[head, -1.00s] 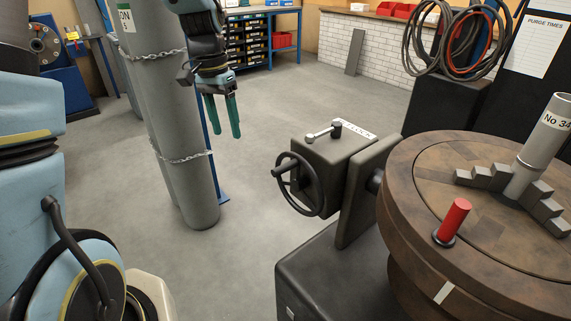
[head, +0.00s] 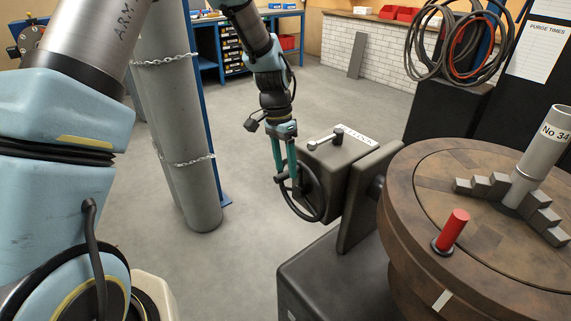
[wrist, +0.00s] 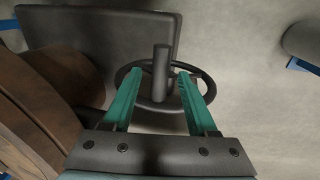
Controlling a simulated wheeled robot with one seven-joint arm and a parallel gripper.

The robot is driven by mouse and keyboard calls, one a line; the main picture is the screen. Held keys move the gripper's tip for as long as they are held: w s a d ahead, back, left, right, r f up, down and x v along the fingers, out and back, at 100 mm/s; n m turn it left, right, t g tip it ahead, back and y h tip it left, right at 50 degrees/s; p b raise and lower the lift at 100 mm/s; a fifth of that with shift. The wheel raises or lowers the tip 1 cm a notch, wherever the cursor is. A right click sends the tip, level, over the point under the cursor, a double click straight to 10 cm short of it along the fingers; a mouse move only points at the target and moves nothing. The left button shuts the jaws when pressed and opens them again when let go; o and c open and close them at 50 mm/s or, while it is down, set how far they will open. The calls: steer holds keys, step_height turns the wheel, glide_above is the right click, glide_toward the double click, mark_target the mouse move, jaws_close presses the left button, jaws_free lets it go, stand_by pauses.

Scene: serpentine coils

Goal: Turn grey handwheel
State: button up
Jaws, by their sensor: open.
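The grey handwheel (head: 319,196) is a dark rim with a crank handle, mounted upright on the left face of a grey gearbox (head: 345,155). My gripper (head: 288,184) is at the wheel's upper left, pointing down, with its green fingers apart. In the wrist view, the handwheel (wrist: 203,79) lies beyond the fingers, and its handle (wrist: 161,70) stands up between the two fingertips of my gripper (wrist: 160,78). A gap shows on both sides of the handle. Whether a finger touches the rim I cannot tell.
A small lever (head: 325,140) sits on top of the gearbox. A brown round table (head: 415,185) with a red peg (head: 452,229) and a grey pipe (head: 540,155) is at right. Chained grey cylinders (head: 185,130) stand at left. The floor between is clear.

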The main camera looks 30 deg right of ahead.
steer(key=shift+f, duration=0.45)
jaws_close()
stand_by(1.2)
